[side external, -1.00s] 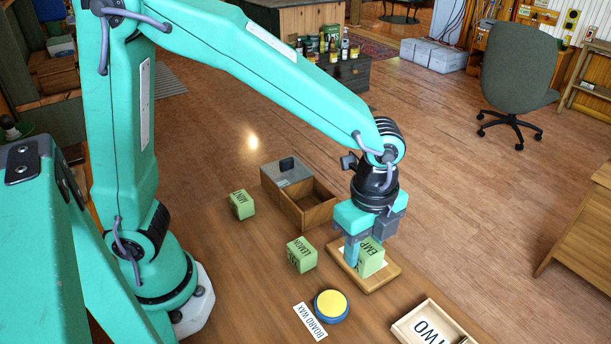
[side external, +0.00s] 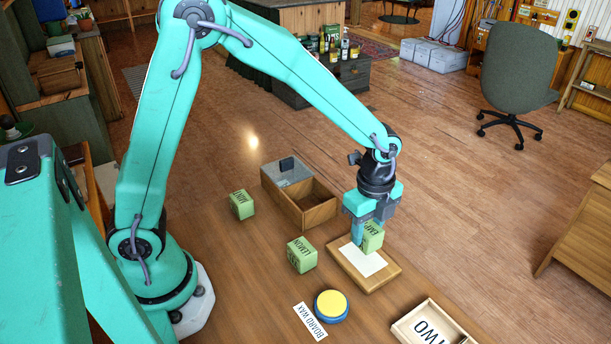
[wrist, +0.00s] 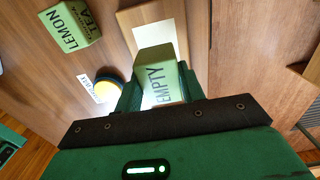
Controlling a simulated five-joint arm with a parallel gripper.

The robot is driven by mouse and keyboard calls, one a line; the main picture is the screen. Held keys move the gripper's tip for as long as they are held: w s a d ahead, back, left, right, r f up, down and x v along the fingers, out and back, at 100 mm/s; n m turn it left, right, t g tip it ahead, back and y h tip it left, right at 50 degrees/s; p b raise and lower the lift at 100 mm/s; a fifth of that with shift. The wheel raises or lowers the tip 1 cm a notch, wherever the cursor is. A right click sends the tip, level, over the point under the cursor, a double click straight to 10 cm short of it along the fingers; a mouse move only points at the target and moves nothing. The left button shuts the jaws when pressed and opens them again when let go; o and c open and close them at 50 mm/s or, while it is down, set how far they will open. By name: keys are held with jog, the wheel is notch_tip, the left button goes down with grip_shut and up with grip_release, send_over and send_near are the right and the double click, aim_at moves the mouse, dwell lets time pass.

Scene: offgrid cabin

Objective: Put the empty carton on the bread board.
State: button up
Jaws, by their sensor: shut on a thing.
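The empty carton (side external: 373,237) is a green box lettered EMPTY. My gripper (side external: 365,238) is shut on it, and the wrist view shows the carton (wrist: 158,78) between the two fingers (wrist: 160,90). The bread board (side external: 391,276) is a light wooden slab with a white sheet (side external: 362,261) on top. The carton is at the far part of the board in the side view; I cannot tell whether it touches the board or hangs above it. In the wrist view the board (wrist: 150,13) shows behind the carton.
A LEMON box (side external: 302,255) stands left of the board, and a MINT box (side external: 242,205) farther left. A two-part wooden box (side external: 320,215) is behind. A yellow-topped tin (side external: 331,306) with a BOARD WAX label (side external: 310,321) and a tray marked TWO (side external: 432,328) are in front.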

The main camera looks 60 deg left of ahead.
aim_at(366, 241)
jog(key=shift+f, duration=2)
jog(key=shift+f, duration=0.1)
jog(key=o, duration=0.9)
jog(key=shift+o, duration=0.2)
notch_tip(366, 241, up, 12)
